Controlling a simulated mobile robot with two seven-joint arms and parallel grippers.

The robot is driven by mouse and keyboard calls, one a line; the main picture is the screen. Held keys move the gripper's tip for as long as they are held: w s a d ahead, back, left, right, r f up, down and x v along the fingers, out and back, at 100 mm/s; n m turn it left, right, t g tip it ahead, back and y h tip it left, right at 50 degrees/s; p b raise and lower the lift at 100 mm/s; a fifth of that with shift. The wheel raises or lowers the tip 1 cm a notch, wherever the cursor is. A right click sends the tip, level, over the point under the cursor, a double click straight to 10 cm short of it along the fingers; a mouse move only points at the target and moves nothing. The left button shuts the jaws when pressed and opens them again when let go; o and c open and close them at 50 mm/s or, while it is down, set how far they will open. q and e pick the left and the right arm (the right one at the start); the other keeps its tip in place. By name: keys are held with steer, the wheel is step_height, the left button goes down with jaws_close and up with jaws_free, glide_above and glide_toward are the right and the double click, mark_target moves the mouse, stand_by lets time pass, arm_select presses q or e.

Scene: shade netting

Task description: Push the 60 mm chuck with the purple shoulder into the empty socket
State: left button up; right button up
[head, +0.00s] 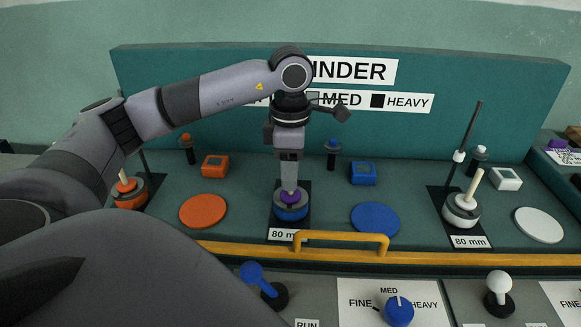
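The chuck with the purple shoulder (290,197) stands upright at the top of the blue-ringed holder (291,211) on the middle black plate, marked 80 mm. I cannot tell how deep it sits in the socket. My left gripper (290,183) points straight down over it, its narrow fingers seen edge-on and closed around the chuck's pale stem. The fingers hide the upper stem. An orange-ringed holder (131,194) at the left and a white-grey holder (461,210) at the right each carry a pale stem. My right gripper is not in view.
A yellow handle (342,238) rises from the yellow front rail. A thin black post (467,140) stands at the right holder. Lever knobs and a blue dial (398,312) are in front.

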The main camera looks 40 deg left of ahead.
arm_select(q)
step_height(320, 180, up, 7)
steer(key=shift+r+p, duration=0.1)
steer(key=shift+p, duration=0.25)
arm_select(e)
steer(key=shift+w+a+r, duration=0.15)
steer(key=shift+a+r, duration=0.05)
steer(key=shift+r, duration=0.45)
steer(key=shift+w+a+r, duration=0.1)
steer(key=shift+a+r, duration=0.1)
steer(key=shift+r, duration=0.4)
